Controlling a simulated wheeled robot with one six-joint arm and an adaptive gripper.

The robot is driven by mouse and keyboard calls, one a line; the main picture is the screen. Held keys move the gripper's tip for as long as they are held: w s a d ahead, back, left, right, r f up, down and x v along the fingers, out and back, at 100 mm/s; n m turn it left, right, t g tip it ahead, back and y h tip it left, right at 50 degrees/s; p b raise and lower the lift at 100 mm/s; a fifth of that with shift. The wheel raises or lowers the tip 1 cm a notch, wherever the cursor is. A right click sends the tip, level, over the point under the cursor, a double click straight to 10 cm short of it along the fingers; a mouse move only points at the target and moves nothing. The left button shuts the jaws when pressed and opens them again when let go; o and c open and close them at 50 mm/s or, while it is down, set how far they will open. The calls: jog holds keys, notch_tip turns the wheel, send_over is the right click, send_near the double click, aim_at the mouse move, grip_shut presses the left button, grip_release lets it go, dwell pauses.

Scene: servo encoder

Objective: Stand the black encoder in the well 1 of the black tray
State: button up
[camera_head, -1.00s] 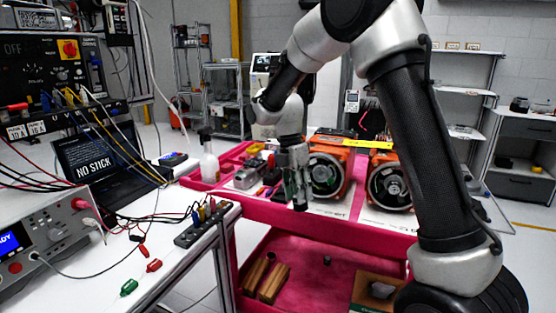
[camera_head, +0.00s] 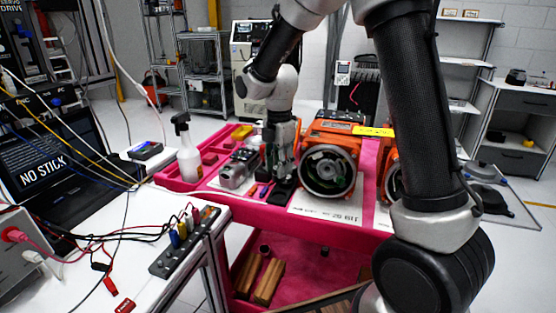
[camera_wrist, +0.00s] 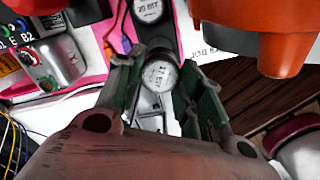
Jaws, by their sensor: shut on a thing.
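My gripper (camera_wrist: 163,92) is shut on an encoder with a round white top marked "17 BIT" (camera_wrist: 159,76). The encoder looks upright between the green-padded fingers; its lower part is hidden. The black tray (camera_wrist: 160,36) lies just beyond it in the wrist view and holds another round white-topped encoder marked "20 BIT" (camera_wrist: 148,9). In the head view my gripper (camera_head: 282,170) is low over the black tray (camera_head: 284,193), left of an orange motor. I cannot tell whether the held encoder touches the tray, or which well is under it.
The orange motor (camera_head: 330,160) stands close at the right on the pink cart (camera_head: 240,208). A silver device (camera_head: 236,172) and a spray bottle (camera_head: 187,155) are at the left. The cart's front edge is near, with a workbench (camera_head: 150,240) beside it.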

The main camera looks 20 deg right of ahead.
aim_at(279, 182)
jog(key=shift+f, duration=2.65)
jog(key=shift+f, duration=0.45)
jog(key=shift+f, duration=0.25)
jog(key=o, duration=1.1)
jog(key=shift+c, duration=0.2)
jog(key=shift+c, duration=0.3)
